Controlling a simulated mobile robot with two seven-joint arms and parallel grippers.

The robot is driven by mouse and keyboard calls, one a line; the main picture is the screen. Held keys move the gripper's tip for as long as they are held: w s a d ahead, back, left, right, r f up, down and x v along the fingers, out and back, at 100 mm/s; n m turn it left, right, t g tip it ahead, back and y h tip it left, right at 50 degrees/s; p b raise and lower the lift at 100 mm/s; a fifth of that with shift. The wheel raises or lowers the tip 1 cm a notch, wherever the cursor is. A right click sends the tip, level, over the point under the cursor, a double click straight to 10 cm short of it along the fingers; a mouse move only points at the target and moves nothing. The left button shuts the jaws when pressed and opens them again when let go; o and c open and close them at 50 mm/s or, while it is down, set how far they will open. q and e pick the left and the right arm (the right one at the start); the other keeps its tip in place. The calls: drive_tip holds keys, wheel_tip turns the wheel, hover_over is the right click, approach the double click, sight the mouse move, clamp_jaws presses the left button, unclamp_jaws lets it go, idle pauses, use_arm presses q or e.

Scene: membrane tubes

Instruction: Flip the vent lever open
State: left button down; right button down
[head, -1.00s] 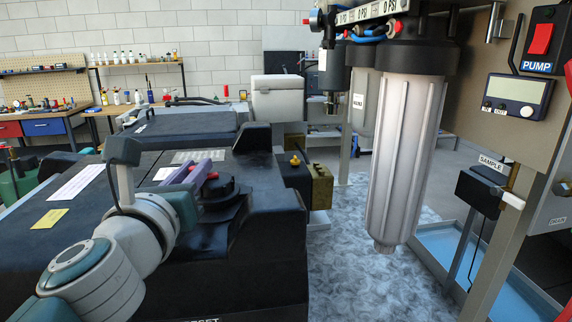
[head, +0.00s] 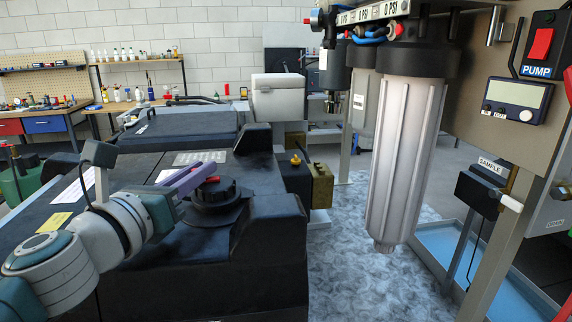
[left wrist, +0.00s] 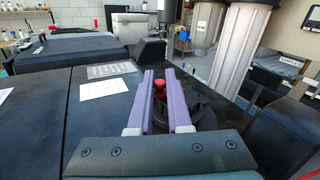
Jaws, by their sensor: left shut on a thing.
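The vent lever appears as a small red-tipped handle (head: 213,179) on a round black cap (head: 220,193), on top of the dark machine at centre left. My left gripper (head: 212,168) reaches in from the left with its purple fingers above the cap. In the left wrist view the red handle (left wrist: 158,87) sits between the two fingers (left wrist: 159,74), and the gripper is shut on it. The fingers partly hide the handle and cap, so the lever's exact angle is hard to tell. My right gripper is not in view.
The dark machine (head: 275,260) has a raised block right of the cap. A clear filter housing (head: 405,160) hangs farther right, beside a panel with a red pump switch (head: 541,44). Open floor (head: 345,260) lies between. White and yellow labels (head: 55,222) lie on the machine top.

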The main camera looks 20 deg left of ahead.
use_arm(q)
drive_tip(key=shift+f, duration=0.1)
drive_tip(key=c, duration=0.8)
unclamp_jaws()
drive_tip(key=shift+c, duration=0.2)
drive_tip(key=s, duration=0.3)
drive_tip(key=s+b, duration=0.1)
drive_tip(key=s, duration=0.5)
drive_tip(key=shift+s+d, duration=0.3)
drive_tip(key=shift+s, duration=0.2)
